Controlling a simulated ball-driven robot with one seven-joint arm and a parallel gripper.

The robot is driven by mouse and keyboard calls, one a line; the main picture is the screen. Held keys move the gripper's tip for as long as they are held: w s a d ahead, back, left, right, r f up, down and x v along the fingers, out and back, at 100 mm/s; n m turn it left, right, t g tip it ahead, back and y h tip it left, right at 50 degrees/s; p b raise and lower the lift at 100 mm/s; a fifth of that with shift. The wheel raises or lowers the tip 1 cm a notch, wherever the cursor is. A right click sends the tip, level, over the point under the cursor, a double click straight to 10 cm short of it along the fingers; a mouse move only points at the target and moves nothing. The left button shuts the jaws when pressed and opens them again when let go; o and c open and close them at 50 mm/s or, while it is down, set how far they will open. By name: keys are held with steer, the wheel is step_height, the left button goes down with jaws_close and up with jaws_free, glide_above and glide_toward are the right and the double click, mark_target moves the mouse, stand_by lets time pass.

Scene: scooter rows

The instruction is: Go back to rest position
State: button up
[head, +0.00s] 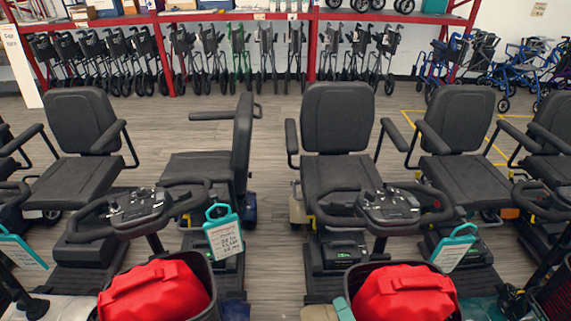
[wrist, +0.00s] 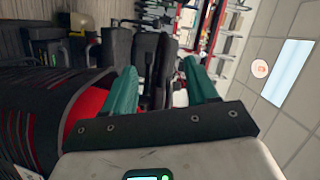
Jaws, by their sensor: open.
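My gripper (wrist: 162,85) shows in the wrist view with its two teal fingers spread apart and nothing between them. The wrist view is rolled onto its side. A dark basket (wrist: 45,125) with red material (wrist: 90,103) in it lies close to the left finger. In the head view I cannot clearly make out my gripper. Two red bags sit in dark baskets at the bottom, one left of centre (head: 160,292) and one right of centre (head: 405,293).
Black mobility scooters stand in a row, including a left one (head: 85,120) and a middle one (head: 338,120). Teal tags hang on some handlebars (head: 223,232). Folded walkers (head: 265,55) line a red rack (head: 312,45) behind. Grey floor (head: 275,120) is free between the rows.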

steer(key=s+d+f+n+g+h, duration=0.1)
steer(key=s+d+n+g, duration=0.4)
steer(key=s, duration=0.6)
steer(key=s+d+n+g+h, duration=0.3)
steer(key=s+d+n+g, duration=0.2)
steer(key=s+d+g, duration=0.4)
steer(key=shift+s+f+g+h, duration=0.4)
steer(key=shift+s+g, duration=0.2)
steer(key=shift+s, duration=0.5)
